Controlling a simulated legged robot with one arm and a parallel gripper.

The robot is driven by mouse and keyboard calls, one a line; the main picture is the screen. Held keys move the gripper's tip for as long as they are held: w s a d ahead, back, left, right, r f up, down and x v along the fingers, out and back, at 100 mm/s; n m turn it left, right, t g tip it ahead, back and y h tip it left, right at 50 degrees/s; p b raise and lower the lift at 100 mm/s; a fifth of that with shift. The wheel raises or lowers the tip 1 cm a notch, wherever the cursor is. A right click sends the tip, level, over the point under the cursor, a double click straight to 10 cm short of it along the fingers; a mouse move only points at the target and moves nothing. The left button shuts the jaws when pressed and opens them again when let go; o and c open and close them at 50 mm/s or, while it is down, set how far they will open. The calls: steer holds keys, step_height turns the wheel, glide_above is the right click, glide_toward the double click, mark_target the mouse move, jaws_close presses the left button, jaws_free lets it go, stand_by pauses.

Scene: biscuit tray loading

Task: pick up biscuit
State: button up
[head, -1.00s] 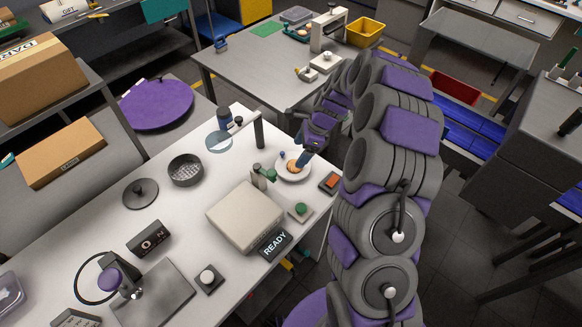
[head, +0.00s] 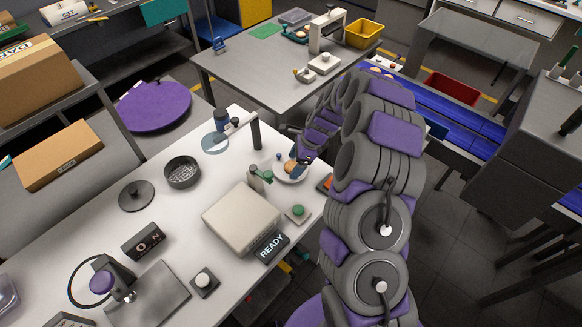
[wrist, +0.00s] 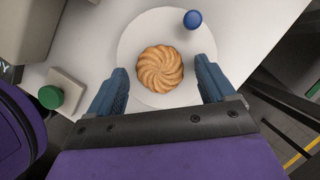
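The biscuit (wrist: 159,69) is round, golden and swirl-ridged. It lies on a white round plate (wrist: 130,42) at the table's edge. In the head view the biscuit (head: 290,167) shows small on the plate (head: 291,178), partly covered by my gripper (head: 302,160). In the wrist view my gripper (wrist: 165,84) is open, with one blue finger on each side of the biscuit's near part. Gaps show between both fingers and the biscuit. The height of the fingertips above the plate is hard to tell.
A small blue ball-shaped knob (wrist: 192,19) is at the plate's far rim. A green button on a pale base (head: 298,212) and a beige box (head: 242,218) stand close by. A blue conveyor (head: 440,110) lies beyond my arm.

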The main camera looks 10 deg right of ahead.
steer(key=shift+d, duration=0.35)
steer(key=c, duration=0.4)
steer(key=shift+a, duration=0.1)
steer(key=shift+c, duration=0.8)
steer(key=shift+a, duration=0.4)
